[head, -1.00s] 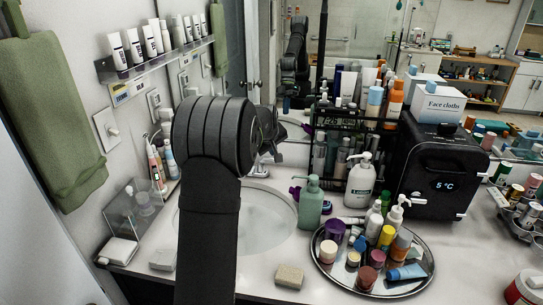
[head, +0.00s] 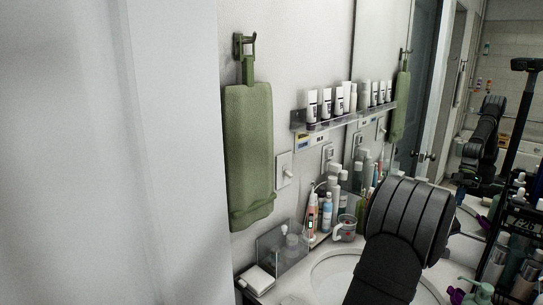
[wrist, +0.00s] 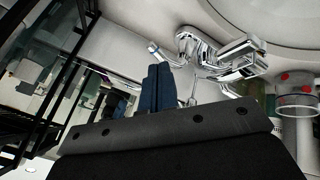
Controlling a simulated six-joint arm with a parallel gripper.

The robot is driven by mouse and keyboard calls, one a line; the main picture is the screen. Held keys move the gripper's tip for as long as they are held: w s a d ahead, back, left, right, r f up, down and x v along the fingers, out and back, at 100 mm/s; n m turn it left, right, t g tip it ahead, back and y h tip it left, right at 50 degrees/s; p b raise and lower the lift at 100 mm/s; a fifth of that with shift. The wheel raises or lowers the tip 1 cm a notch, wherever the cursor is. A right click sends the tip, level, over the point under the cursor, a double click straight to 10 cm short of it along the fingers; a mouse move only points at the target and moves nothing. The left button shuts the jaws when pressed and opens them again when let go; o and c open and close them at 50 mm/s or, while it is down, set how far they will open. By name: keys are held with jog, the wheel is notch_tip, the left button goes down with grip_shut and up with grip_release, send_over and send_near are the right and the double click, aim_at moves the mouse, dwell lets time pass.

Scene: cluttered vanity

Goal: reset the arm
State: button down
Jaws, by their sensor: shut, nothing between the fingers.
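My gripper (wrist: 157,88) shows in the wrist view as dark blue fingers, closed together with nothing between them. It points toward the chrome faucet (wrist: 215,50), close to it in the picture; I cannot tell the exact gap. In the head view my arm rises from the bottom over the sink basin (head: 335,272), and its thick dark link hides the gripper and part of the basin.
A green towel (head: 250,150) hangs on the wall. A shelf (head: 345,120) holds several white tubes. A cup (head: 346,229), bottles and a clear holder (head: 281,250) stand left of my arm. A black rack (wrist: 62,85) is at left in the wrist view.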

jog(key=x, duration=0.3)
jog(key=a+x, duration=0.1)
jog(key=x, duration=0.1)
jog(key=shift+w+f, duration=0.1)
jog(key=shift+w, duration=0.2)
jog(key=s+d+v, duration=0.1)
jog(key=d+v, duration=0.1)
jog(key=v, duration=0.7)
jog(key=w+a+x, duration=0.1)
jog(key=a+x, duration=0.1)
jog(key=x, duration=0.6)
jog(key=w+a+r+m+g+h, duration=0.1)
jog(key=w+a+m+g, duration=0.2)
jog(key=a+m, duration=0.3)
jog(key=shift+w+a+r+m+g+h, duration=0.25)
jog(key=shift+w+m+g+h, duration=0.15)
jog(key=shift+m, duration=0.1)
dwell(0.3)
